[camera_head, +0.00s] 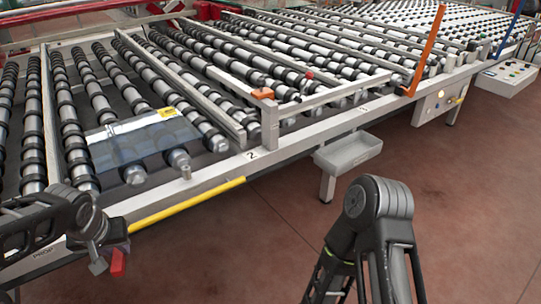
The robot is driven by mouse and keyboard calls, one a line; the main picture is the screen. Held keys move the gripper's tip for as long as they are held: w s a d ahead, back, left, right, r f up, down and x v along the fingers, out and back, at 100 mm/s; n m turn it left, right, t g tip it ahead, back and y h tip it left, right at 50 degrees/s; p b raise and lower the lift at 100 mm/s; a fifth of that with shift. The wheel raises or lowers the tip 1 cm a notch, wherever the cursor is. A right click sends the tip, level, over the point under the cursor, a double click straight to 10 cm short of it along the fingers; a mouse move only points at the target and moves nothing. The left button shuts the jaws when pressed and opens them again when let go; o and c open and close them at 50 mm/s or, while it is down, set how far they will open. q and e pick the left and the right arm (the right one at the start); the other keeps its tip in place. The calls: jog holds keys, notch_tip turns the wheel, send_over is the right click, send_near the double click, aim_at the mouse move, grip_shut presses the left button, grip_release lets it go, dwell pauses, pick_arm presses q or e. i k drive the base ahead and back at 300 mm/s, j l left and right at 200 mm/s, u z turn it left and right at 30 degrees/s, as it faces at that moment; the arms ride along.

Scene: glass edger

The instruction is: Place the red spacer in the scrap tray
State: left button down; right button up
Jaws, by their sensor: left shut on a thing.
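The red spacer (118,262) is a small red block at the lower left. My left gripper (110,250) is shut on it and holds it in front of the conveyor's near edge, beside the yellow bar. The gripper partly hides the spacer. The scrap tray (349,164) is a shallow grey tray fixed below the conveyor's front rail, right of the number 2 mark. It looks empty, and my left gripper is well to the left of it. My right arm rises from the bottom edge right of centre; its gripper is not in view.
The roller conveyor (213,164) fills the left and back. A glass pane (130,143) with a yellow label lies on it. A post with an orange block (262,93) and an orange upright bar (424,62) stand along its front. The red-brown floor at right is clear.

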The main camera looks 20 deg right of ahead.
aim_at(343, 160)
jog(key=z, duration=2.65)
jog(key=i+j, duration=0.2)
jog(key=i, duration=0.3)
jog(key=i+j, duration=0.2)
jog(key=i, duration=0.25)
jog(key=i+j, duration=0.2)
jog(key=i, duration=0.3)
jog(key=i+j, duration=0.2)
jog(key=i, duration=0.25)
jog(key=i+j, duration=0.15)
jog(key=i, duration=1.35)
jog(key=u, duration=2.65)
jog(key=i, duration=0.25)
